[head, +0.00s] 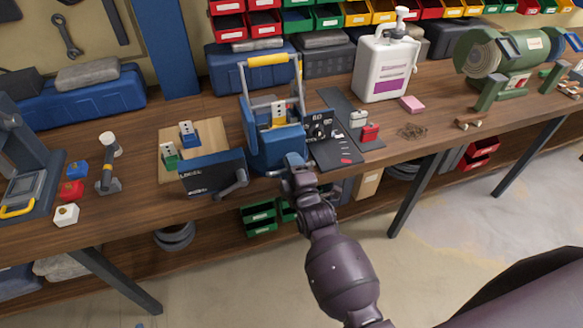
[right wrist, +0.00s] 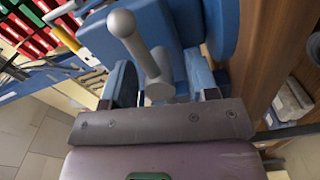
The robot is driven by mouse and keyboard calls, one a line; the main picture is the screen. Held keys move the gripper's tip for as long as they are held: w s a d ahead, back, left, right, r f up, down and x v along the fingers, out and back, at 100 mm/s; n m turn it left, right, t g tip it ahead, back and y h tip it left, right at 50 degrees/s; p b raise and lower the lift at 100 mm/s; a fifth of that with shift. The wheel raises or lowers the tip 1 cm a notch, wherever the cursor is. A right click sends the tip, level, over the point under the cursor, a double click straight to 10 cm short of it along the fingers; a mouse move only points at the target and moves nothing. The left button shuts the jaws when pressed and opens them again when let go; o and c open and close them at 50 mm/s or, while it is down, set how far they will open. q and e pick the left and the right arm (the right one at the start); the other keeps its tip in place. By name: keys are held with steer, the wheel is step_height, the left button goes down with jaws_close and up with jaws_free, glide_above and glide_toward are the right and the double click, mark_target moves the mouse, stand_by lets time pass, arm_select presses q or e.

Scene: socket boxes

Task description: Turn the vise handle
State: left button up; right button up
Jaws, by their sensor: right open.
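The blue vise (head: 275,148) stands at the front edge of the wooden bench in the head view. Its blue body (right wrist: 155,22) fills the upper middle of the right wrist view. The grey vise handle (right wrist: 146,55), a bar with a rounded end, points up between my right gripper's fingers. My right gripper (head: 291,164) is open at the front of the vise, with its fingers on either side of the handle. I cannot tell whether they touch it. In the head view the gripper largely hides the handle. My left gripper is not in view.
A dark panel with a grey crank (head: 233,184) stands left of the vise. A wooden board (head: 205,133) with small socket boxes lies behind it. A black panel with a dial (head: 320,127) stands to the right, near a white jug (head: 385,68). Open floor lies in front.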

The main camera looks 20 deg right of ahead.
steer(key=c, duration=0.9)
